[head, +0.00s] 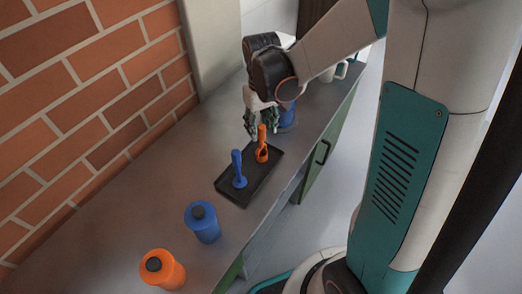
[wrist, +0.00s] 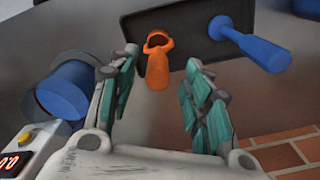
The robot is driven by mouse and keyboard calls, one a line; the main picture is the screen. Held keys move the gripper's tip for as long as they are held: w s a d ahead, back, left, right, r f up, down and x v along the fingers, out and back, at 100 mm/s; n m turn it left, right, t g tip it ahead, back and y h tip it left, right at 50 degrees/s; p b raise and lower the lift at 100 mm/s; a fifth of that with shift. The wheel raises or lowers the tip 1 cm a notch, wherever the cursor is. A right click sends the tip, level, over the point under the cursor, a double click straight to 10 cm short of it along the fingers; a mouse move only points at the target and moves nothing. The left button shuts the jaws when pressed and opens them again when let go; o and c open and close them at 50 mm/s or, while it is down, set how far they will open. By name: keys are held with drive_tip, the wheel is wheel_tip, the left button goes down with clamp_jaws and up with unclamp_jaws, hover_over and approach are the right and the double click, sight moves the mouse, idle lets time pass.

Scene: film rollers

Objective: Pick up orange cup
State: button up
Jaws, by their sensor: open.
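My gripper (head: 262,115) is open above the far end of a black tray (head: 234,198). An upright orange tool (head: 262,148) with a slim handle and a ring-shaped lower part stands in the tray, just below the fingers. In the wrist view the orange tool (wrist: 157,68) shows between the open fingers (wrist: 158,88), apart from both. An orange container (head: 168,276) with a dark round top stands at the near end of the counter, far from my gripper. I cannot tell which orange thing is the cup.
A blue tool (head: 239,172) stands in the tray beside the orange one. A blue container (head: 203,224) with a dark top stands nearer. Another blue container (wrist: 62,95) is beside my gripper. A brick wall (head: 90,90) borders the counter (head: 110,240) on the left.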

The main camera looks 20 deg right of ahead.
sight(261, 136)
drive_tip(key=shift+w+f+b, duration=0.15)
drive_tip(key=shift+f+b, duration=1.1)
drive_tip(key=shift+f, duration=1.5)
drive_tip(key=shift+r, duration=0.1)
clamp_jaws()
